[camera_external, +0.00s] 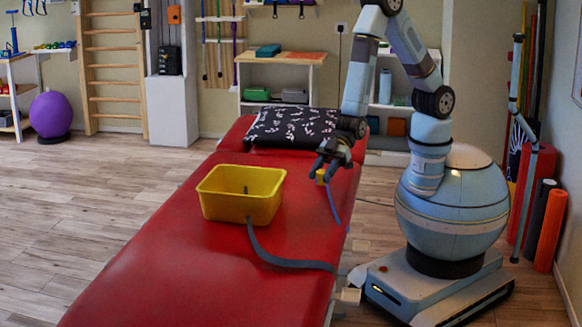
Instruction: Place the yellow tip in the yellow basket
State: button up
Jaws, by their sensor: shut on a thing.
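The yellow basket (240,207) stands open and upright on the red treatment table (150,270). My gripper (323,170) is above the table's right side, to the right of the basket and apart from it. It is shut on the small yellow tip (321,177), which shows between the dark fingers. A thin blue strip (334,206) hangs below the gripper; whether it is joined to the yellow tip I cannot tell. The basket's floor is mostly hidden by its front wall.
A grey strap (272,257) runs from the basket across the table to its right edge, by a pale block (350,296). A black patterned pillow (293,126) lies at the table's far end. The table's near part is clear. Foam rollers (550,230) stand at the right.

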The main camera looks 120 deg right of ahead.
jog(key=w+d+r+x, duration=0.1)
jog(key=d+x, duration=0.1)
jog(key=x, duration=0.7)
send_over(288, 237)
jog(key=f, duration=0.3)
jog(key=s+f, duration=0.1)
jog(key=f, duration=0.1)
jog(key=shift+d+f, duration=0.15)
jog(key=shift+f, duration=0.1)
jog(key=shift+w+f, duration=0.2)
jog(key=shift+f, duration=0.05)
jog(key=shift+w+f, duration=0.15)
jog(key=shift+f, duration=0.65)
jog(key=shift+w+f, duration=0.15)
jog(key=shift+f, duration=0.65)
jog(key=shift+f, duration=0.15)
jog(key=o, duration=1)
